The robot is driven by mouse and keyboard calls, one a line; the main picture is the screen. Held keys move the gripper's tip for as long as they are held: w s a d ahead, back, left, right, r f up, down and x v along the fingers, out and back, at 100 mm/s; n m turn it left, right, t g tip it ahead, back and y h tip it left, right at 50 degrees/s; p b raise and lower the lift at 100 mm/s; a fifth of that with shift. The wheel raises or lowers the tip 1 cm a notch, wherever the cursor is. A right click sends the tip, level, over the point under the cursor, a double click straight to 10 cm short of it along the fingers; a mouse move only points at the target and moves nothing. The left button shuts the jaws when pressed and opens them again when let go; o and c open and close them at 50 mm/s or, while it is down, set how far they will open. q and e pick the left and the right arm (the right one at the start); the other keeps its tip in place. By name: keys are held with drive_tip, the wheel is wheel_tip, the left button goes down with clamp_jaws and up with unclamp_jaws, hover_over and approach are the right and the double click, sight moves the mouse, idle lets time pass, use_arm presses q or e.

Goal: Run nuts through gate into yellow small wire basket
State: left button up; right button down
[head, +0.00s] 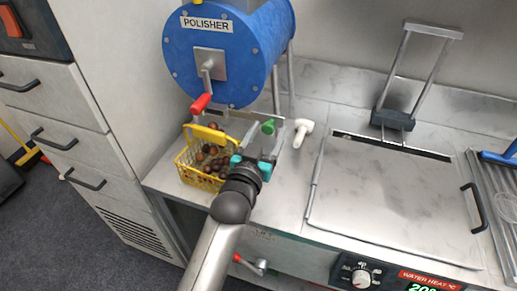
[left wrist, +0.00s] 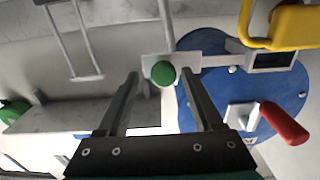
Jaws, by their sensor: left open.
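The yellow small wire basket (head: 181,163) stands on the counter under the blue polisher (head: 222,50), with several brown nuts (head: 212,158) in it. Its yellow handle (left wrist: 287,28) shows in the left wrist view. A metal gate part with a green knob (head: 268,127) is at the polisher's lower front, right of the basket. My left gripper (head: 264,146) is open just in front of the knob. In the left wrist view the knob (left wrist: 163,73) appears between the spread fingertips; I cannot tell whether they touch it. My right gripper is not in view.
The polisher's crank has a red grip (head: 201,103) above the basket. A small white fitting (head: 302,131) stands right of the gate. A lidded metal water unit (head: 390,195) fills the counter to the right. Drawers (head: 50,95) stand at left.

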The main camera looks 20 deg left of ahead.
use_arm(q)
drive_tip(key=s, duration=1.5)
drive_tip(key=shift+a+p, duration=0.25)
drive_tip(key=shift+p, duration=0.05)
drive_tip(key=d+f+g, duration=0.1)
drive_tip(key=f, duration=0.5)
drive_tip(key=s+d+f+g+b, duration=0.1)
drive_tip(key=f+g, duration=0.1)
drive_tip(key=f, duration=0.5)
drive_tip(key=f+m+g+h, duration=0.1)
drive_tip(key=f, duration=0.5)
drive_tip(key=shift+s+d+f+g, duration=0.35)
drive_tip(key=shift+d+g, duration=0.05)
drive_tip(key=s+a+f+g+b, duration=0.1)
drive_tip(key=s+f+g, duration=0.1)
drive_tip(key=s+f, duration=0.45)
drive_tip(key=s+a+f+m+g+b, duration=0.1)
drive_tip(key=s+f+g, duration=0.2)
drive_tip(key=f, duration=0.7)
drive_tip(key=s+f+g, duration=0.2)
drive_tip(key=s+f, duration=0.3)
drive_tip(key=f, duration=0.4)
drive_tip(key=s+a+f+g, duration=0.2)
drive_tip(key=s+a+f, duration=0.1)
drive_tip(key=s, duration=0.4)
drive_tip(key=s+a+f+g+y+b, duration=0.1)
drive_tip(key=s+a+f+g, duration=0.2)
drive_tip(key=s+f, duration=0.2)
drive_tip(key=shift+s+a+y, duration=0.3)
drive_tip(key=shift+s, duration=0.95)
